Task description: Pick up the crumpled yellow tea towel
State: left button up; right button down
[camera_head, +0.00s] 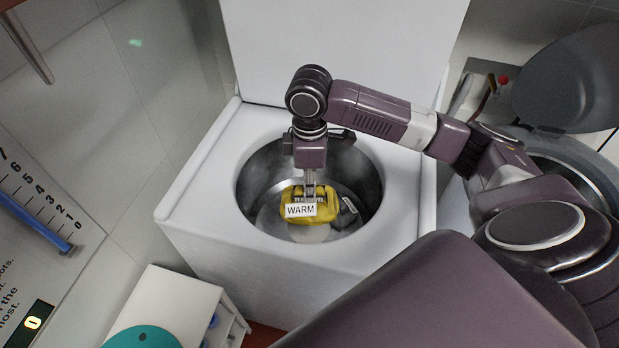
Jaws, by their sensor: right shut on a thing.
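The crumpled yellow tea towel (321,216) lies low inside the round metal tub (258,180) of a white top-opening washer. A white label reading "WARM" (300,210) shows in front of it and covers part of it. My right gripper (309,192) reaches straight down into the tub and is shut on the towel. Its fingertips are partly hidden by the towel and the label. I cannot tell whether the towel touches the tub floor. My left gripper is not in view.
The washer's white rim (205,178) surrounds the tub, and its raised lid (340,40) stands behind. A second machine with a grey round lid (570,85) is at the right. A low white cabinet (170,305) is at the lower left, near a numbered scale board (40,225).

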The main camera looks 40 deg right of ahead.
jog(key=shift+r+p, duration=1.5)
jog(key=shift+r, duration=0.35)
